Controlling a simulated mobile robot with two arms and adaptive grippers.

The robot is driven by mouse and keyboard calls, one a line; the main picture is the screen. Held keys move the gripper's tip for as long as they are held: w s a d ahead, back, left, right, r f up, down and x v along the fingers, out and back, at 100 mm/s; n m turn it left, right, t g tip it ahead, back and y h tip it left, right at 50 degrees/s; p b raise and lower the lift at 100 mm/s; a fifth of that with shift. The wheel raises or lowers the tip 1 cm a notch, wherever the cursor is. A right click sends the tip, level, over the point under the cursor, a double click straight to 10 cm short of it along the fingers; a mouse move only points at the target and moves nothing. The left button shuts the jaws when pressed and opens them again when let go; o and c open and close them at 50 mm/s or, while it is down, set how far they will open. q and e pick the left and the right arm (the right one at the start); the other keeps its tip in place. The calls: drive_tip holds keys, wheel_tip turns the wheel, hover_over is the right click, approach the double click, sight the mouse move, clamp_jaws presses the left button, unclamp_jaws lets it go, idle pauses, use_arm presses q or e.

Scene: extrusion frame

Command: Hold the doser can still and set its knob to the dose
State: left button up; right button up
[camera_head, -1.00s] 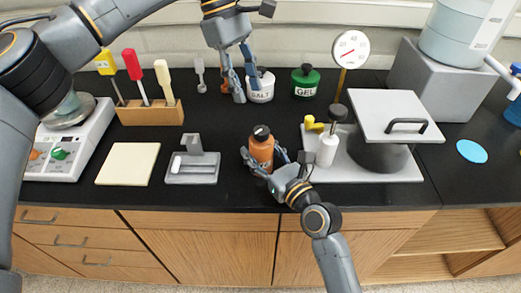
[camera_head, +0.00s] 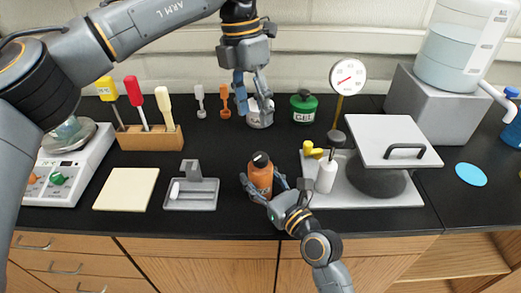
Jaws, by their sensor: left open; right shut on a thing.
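The doser can is probably the orange can with a black top (camera_head: 260,176), upright near the front edge of the black bench. My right gripper (camera_head: 265,190) is shut on this orange can, with fingers around its lower sides. The black top is uncovered; I cannot make out dose marks on it. My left gripper (camera_head: 252,100) is open, pointing down at the back of the bench. Its fingers are in front of the white salt jar (camera_head: 262,115) and partly hide it; I cannot tell whether they touch it.
A green jar (camera_head: 304,106) stands right of the salt jar. A press with a dial gauge (camera_head: 348,77) and a white squeeze bottle (camera_head: 326,174) stand to the right. A grey stand (camera_head: 192,195), a cream tile (camera_head: 127,189) and a scale (camera_head: 68,170) are left. Bench between can and jars is clear.

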sight(261, 156)
use_arm(q)
drive_tip(key=f+n, duration=0.3)
drive_tip(key=n, duration=0.1)
drive_tip(key=d+f+n+y, duration=0.1)
drive_tip(key=f+n, duration=0.3)
drive_tip(key=s+f+n+t, duration=0.1)
drive_tip(key=f+n, duration=0.2)
drive_tip(key=n, duration=0.2)
drive_tip(key=shift+d+f, duration=0.2)
drive_tip(key=shift+f, duration=0.1)
drive_tip(key=shift+c, duration=0.2)
clamp_jaws()
